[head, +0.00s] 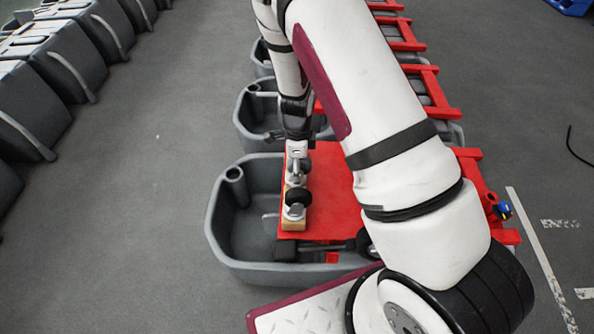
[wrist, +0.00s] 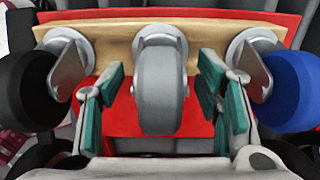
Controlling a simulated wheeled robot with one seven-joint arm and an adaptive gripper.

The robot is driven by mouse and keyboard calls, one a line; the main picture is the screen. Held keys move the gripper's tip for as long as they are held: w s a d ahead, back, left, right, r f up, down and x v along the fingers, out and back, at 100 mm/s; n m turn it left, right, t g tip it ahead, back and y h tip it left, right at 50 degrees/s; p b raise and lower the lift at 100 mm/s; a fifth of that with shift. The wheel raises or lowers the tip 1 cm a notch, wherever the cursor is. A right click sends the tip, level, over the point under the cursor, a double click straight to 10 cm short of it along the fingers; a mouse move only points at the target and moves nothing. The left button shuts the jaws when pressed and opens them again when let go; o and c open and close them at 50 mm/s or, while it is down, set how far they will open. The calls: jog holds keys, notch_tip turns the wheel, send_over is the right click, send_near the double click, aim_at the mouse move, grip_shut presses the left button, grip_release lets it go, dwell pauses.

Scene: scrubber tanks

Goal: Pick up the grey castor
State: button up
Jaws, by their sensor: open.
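The grey castor (wrist: 160,88) is in the middle of a row of three on a pale wooden board (wrist: 110,40), in the wrist view. A black castor (wrist: 25,88) is at its left and a blue castor (wrist: 298,90) at its right. My gripper (wrist: 161,84) is open, with its green-padded fingers on either side of the grey wheel. Small gaps show between the pads and the wheel. In the head view the black castor (head: 298,197) shows at the near end of the board (head: 293,223); my arm hides part of the row.
The board lies on a red panel (head: 325,200) over an open grey tank (head: 235,255). More grey tanks (head: 255,110) and red frames (head: 432,92) continue behind. Dark tanks (head: 60,75) line the left, with clear floor (head: 150,190) between.

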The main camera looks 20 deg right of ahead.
grip_shut()
jog(key=shift+r, duration=0.1)
